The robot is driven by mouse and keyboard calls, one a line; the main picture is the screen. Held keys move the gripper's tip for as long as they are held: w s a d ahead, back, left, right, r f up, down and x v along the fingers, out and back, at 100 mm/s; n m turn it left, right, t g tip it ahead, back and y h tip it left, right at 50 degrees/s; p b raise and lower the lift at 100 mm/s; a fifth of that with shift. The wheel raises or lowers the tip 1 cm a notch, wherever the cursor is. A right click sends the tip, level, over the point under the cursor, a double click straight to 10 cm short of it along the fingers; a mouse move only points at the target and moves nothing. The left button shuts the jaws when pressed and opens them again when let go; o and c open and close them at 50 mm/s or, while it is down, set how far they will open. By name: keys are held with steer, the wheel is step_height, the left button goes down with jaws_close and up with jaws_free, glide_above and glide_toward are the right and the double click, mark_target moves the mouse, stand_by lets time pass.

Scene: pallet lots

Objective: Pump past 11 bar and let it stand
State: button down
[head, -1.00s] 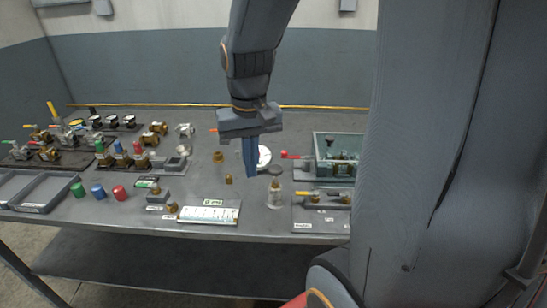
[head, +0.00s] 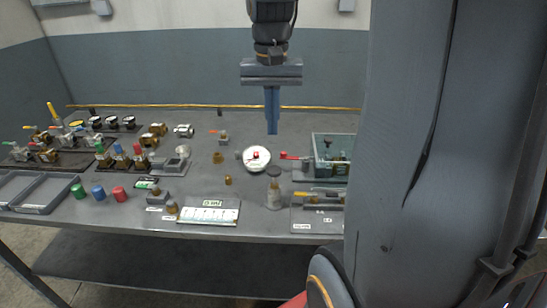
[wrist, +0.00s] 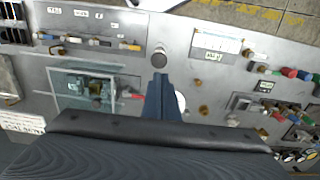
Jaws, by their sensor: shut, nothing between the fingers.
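A teal open-topped box (head: 332,144), with metal fittings inside, stands at the right of the bench. A red-ended lever (head: 287,155) sticks out from its left side. A round white gauge (head: 257,167) with a red spot on its face stands left of the lever; its reading is too small to tell. My gripper (head: 272,132) is shut and empty, pointing down above and behind the gauge, apart from it. In the wrist view the box (wrist: 58,76) is left of my fingers (wrist: 163,82), and the gauge (wrist: 181,101) is partly hidden behind them.
A capped jar (head: 274,192) stands in front of the gauge. A white card (head: 208,214) lies at the front edge. Valves, coloured caps and trays (head: 48,192) crowd the left. The back of the bench is mostly clear.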

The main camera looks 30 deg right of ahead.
mark_target(273, 170)
step_height(273, 170, down, 11)
steer(key=shift+r+p, duration=0.1)
steer(key=shift+p, duration=1.15)
step_height(273, 170, down, 4)
steer(key=shift+r+b, duration=0.1)
steer(key=shift+b, duration=0.7)
steer(key=shift+s, duration=0.15)
steer(key=shift+r, duration=0.1)
step_height(273, 170, up, 5)
steer(key=p, duration=0.4)
steer(key=shift+p, duration=0.3)
step_height(273, 170, up, 9)
steer(key=b, duration=0.3)
steer(key=shift+r, duration=0.15)
